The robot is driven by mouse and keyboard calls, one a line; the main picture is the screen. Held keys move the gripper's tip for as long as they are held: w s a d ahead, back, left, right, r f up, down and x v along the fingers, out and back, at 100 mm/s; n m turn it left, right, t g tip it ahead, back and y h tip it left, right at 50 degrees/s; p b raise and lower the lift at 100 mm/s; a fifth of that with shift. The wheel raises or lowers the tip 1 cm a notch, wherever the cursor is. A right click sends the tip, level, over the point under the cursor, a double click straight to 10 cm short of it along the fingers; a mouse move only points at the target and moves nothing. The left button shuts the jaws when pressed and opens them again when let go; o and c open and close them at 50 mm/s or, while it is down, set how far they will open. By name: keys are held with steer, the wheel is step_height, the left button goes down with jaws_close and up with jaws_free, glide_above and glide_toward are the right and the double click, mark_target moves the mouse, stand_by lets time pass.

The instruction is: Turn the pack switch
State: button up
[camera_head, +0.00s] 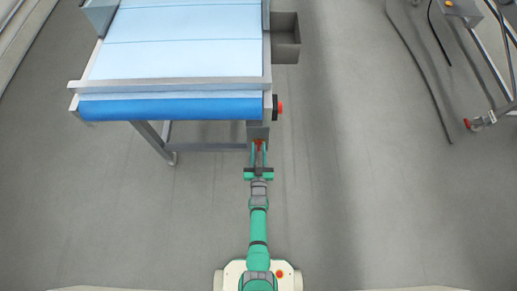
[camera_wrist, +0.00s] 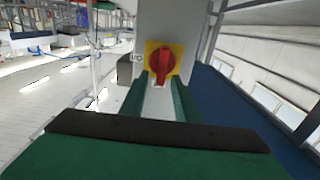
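The pack switch (camera_wrist: 161,63) is a red rotary knob on a yellow plate, fixed to a grey post. Whether the tips touch the knob is unclear.
A conveyor with a pale blue belt (camera_head: 185,50) stands ahead, its metal frame and leg close to my gripper. A red button (camera_head: 280,107) sticks out at its right side. A grey bin (camera_head: 285,37) hangs farther back. The floor to the right is clear up to a metal frame.

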jaws_close()
steer(key=shift+s+d+f+m, duration=0.1)
steer(key=shift+d+m, duration=0.1)
steer(key=shift+m, duration=0.75)
steer(key=shift+w+d+m, duration=0.1)
steer(key=shift+d+m, duration=0.05)
steer(key=shift+m, duration=0.75)
steer(key=shift+s+d+f+m, duration=0.1)
steer(key=shift+d+m, duration=0.1)
steer(key=shift+m, duration=0.75)
jaws_free()
steer(key=shift+d, duration=0.1)
